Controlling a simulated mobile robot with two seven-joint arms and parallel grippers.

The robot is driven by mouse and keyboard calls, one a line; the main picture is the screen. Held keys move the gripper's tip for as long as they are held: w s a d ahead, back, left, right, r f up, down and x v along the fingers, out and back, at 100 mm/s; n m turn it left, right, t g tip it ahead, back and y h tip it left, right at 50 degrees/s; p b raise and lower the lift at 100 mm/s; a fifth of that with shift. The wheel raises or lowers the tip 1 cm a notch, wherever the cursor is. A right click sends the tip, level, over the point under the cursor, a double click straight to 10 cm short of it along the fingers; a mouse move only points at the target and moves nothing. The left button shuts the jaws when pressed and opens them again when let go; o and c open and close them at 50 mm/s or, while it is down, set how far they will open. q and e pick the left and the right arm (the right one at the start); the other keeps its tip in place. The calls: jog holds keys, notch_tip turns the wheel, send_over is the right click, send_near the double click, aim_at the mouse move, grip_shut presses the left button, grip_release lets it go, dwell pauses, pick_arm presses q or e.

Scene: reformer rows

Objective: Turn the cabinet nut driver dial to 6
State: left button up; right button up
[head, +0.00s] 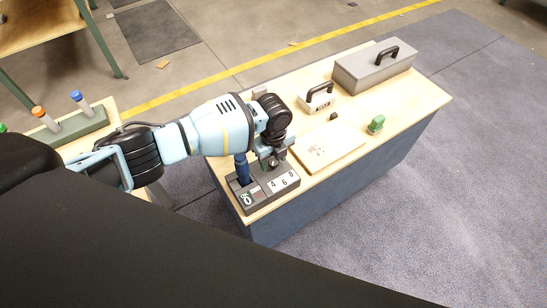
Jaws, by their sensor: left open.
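A dark grey block (263,197) sits at the near left corner of the wooden-topped cabinet. It has pale label patches with numerals, among them 4, 6 and 8. A blue handle (243,168) stands upright at the block's left part. My left gripper (272,163) is over the back of the block, pointing down, just right of the blue handle. The gripper is open. Its fingertips are small and partly hidden, and I cannot tell whether they touch anything. The dial itself and its setting cannot be made out. My right gripper is not in view.
On the cabinet top (407,105) are a grey toolbox (374,70), a small white case (319,98), a green object (376,124), a dark knob (333,116) and a pale board (327,149). A green rack (68,130) with colored handles stands on another table at left.

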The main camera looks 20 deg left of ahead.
pick_arm(q)
jog(key=c, duration=1)
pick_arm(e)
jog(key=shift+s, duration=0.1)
pick_arm(q)
jog(key=shift+o, duration=0.2)
jog(key=shift+r+n, duration=0.1)
jog(key=shift+n, duration=0.2)
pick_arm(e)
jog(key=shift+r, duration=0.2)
pick_arm(q)
jog(key=n+p, duration=0.2)
jog(key=n, duration=0.2)
jog(key=shift+d+r, duration=0.1)
jog(key=n, duration=0.3)
jog(key=shift+p, duration=0.4)
jog(key=shift+n, duration=0.6)
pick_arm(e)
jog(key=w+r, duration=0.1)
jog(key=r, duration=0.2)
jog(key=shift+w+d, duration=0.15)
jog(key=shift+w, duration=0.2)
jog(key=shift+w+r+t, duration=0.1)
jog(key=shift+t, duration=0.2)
pick_arm(q)
jog(key=o, duration=1)
jog(key=shift+c, duration=0.2)
